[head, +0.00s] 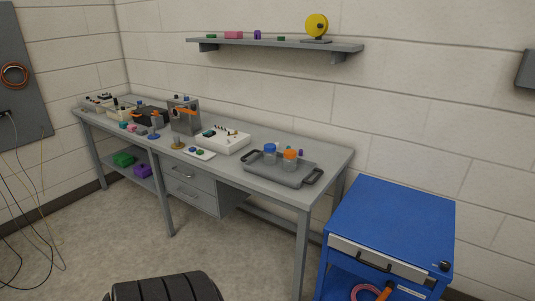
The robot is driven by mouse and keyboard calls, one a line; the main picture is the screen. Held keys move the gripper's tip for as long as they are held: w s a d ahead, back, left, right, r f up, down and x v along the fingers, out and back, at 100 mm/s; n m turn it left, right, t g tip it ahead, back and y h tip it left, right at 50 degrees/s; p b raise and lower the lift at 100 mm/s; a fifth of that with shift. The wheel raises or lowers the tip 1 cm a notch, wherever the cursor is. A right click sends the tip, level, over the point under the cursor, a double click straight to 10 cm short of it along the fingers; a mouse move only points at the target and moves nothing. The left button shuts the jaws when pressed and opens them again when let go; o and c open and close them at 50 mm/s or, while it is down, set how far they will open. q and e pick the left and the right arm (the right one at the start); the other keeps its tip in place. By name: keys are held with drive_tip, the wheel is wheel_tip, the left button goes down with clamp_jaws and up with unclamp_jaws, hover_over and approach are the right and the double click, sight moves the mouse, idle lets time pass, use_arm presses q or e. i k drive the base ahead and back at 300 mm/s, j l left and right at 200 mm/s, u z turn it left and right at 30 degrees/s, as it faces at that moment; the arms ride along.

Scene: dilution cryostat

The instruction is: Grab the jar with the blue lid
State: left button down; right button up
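The jar with the blue lid (270,155) stands upright on a grey tray (283,178) near the right end of the workbench. Its body looks clear. A similar jar with an orange lid (290,159) stands close beside it on the right, also on the tray. The tray has dark handles at both ends. Neither of my grippers shows in the head view.
The grey workbench (325,158) runs along the wall, with instruments and small parts to the left of the tray. A blue cart (395,220) stands right of the bench. A wall shelf (275,43) hangs above.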

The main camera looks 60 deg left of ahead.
sight(269, 158)
drive_tip(key=u, duration=1.95)
